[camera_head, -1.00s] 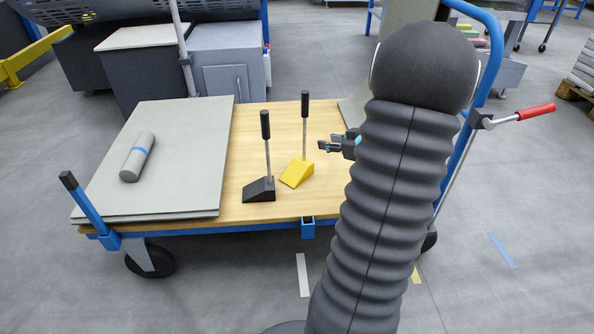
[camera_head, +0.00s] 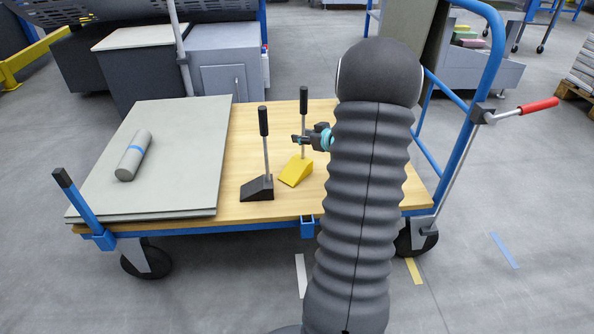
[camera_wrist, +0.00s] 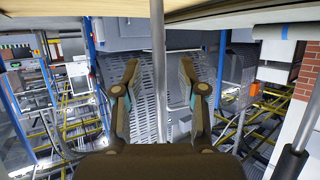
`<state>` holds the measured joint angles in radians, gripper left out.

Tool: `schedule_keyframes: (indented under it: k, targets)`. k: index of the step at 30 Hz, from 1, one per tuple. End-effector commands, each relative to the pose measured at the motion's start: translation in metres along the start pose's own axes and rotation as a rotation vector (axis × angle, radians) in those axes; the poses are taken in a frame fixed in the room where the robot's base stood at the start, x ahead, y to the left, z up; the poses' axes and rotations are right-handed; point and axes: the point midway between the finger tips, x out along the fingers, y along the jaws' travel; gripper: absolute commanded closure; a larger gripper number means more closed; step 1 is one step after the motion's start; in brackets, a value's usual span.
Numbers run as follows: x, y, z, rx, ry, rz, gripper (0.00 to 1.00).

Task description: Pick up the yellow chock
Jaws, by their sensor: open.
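The yellow chock (camera_head: 296,172) stands on the wooden deck of a cart, with a thin upright grey rod topped by a black grip (camera_head: 304,99). My gripper (camera_head: 299,139) is at the rod's height, above the yellow wedge. In the wrist view the open fingers (camera_wrist: 159,75) stand on either side of the grey rod (camera_wrist: 158,40), with a gap showing on both sides. The yellow wedge is not visible in the wrist view.
A black chock (camera_head: 258,188) with its own rod stands just left of the yellow one; its grip (camera_wrist: 289,163) shows in the wrist view. Grey boards (camera_head: 185,185) bearing a grey roll (camera_head: 133,155) cover the deck's left. The deck's right (camera_head: 400,190) looks bare.

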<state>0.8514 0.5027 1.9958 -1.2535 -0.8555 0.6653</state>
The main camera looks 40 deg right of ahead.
Motion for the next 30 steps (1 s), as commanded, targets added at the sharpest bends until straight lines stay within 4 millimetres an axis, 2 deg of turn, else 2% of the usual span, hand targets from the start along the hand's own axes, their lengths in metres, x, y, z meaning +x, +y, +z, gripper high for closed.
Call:
schedule_keyframes:
  k: [7, 8, 12, 13, 30]
  targets:
    - [0.0044, 0.0005, -0.0007, 0.000, 0.000, 0.002, 0.59]
    - [0.0044, 0.0004, -0.0007, 0.000, 0.000, 0.002, 0.62]
    - [0.0042, 0.0004, -0.0006, 0.000, 0.000, 0.001, 0.97]
    - [0.0042, 0.0004, -0.0006, 0.000, 0.000, 0.001, 1.00]
    - [0.0024, 0.0003, -0.0062, -0.002, 0.003, 0.001, 1.00]
